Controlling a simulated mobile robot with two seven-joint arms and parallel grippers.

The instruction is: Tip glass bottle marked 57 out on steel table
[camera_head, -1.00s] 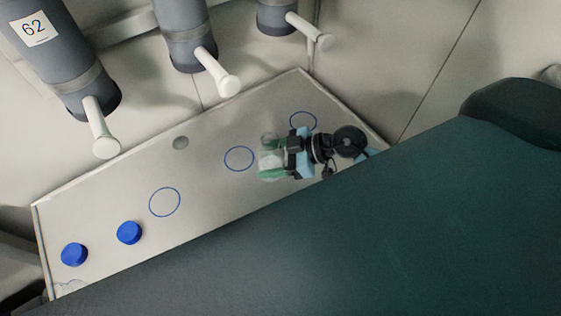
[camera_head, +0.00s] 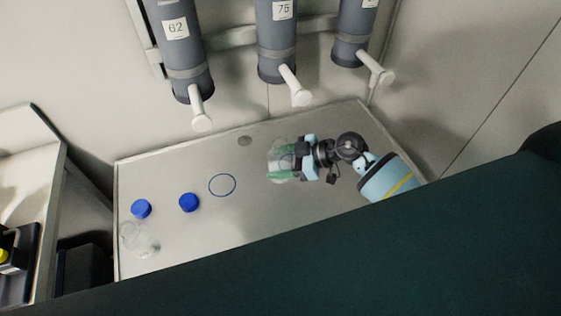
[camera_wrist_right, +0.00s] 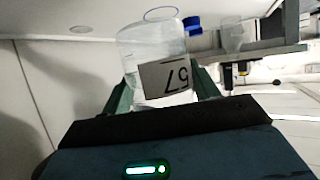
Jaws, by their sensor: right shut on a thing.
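The clear glass bottle (camera_wrist_right: 150,50) carries a pale label reading 57, upside down in the right wrist view. My right gripper (camera_wrist_right: 165,88) is shut on it, with a green finger on each side. In the head view the bottle (camera_head: 276,148) shows as a clear blur at the fingertips of my right gripper (camera_head: 284,164). The steel table (camera_head: 190,240) lies below. My left gripper is not in view.
Two blue caps (camera_head: 141,208) (camera_head: 189,202) and another clear bottle (camera_head: 140,240) are at the table's left end. A blue ring (camera_head: 222,184) and a round drain (camera_head: 245,141) mark the middle. Grey cylinders (camera_head: 180,45) with white spouts (camera_head: 201,112) hang above the back edge.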

